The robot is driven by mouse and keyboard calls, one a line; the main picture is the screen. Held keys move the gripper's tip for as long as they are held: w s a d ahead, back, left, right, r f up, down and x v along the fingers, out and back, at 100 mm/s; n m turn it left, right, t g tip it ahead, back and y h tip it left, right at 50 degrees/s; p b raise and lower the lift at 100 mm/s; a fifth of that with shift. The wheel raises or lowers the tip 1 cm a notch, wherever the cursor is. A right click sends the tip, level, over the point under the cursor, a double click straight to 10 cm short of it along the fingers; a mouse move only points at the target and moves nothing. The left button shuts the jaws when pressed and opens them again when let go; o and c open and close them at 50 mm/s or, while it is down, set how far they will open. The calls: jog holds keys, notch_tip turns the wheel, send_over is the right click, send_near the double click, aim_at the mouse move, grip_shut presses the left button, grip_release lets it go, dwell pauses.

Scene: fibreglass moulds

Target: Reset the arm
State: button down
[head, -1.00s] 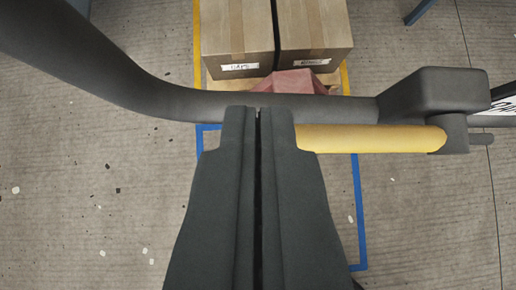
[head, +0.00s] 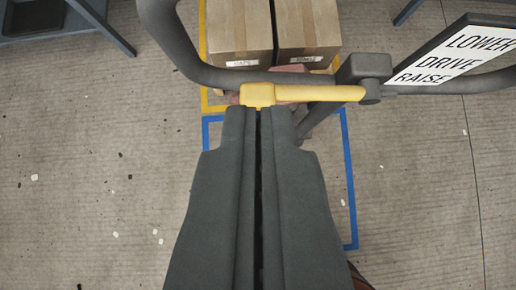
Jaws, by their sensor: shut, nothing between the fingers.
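My gripper (head: 259,110) fills the lower middle of the head view, dark grey. Its two fingers are side by side with only a thin dark line between them, and they hold nothing. A yellow lever (head: 315,93) lies just beyond the fingertips, running right to a dark pivot block. Its left end overlaps the fingertips in the picture; I cannot tell whether they touch. A dark grey curved handle bar (head: 222,78) runs behind the lever.
A sign (head: 460,55) reading LOWER, DRIVE, RAISE stands at upper right. Two cardboard boxes (head: 240,25) sit beyond the bar within yellow floor tape (head: 204,60). Blue tape (head: 349,180) marks the floor nearer. A blue-grey table frame (head: 105,28) is at upper left. Floor on both sides is clear.

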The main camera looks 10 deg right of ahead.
jog(key=s+d+f+t, duration=0.1)
jog(key=s+d, duration=0.3)
jog(key=s, duration=0.6)
jog(key=s+d+f+n+t, duration=0.1)
jog(key=s+d+t, duration=0.3)
jog(key=s, duration=0.7)
jog(key=s+d+f+t+y, duration=0.1)
jog(key=s+d+f+t, duration=0.1)
jog(key=s+d, duration=0.4)
jog(key=s+t, duration=0.1)
jog(key=s, duration=0.3)
jog(key=shift+s+f+n, duration=0.15)
jog(key=shift+s+n, duration=0.15)
jog(key=shift+s, duration=0.05)
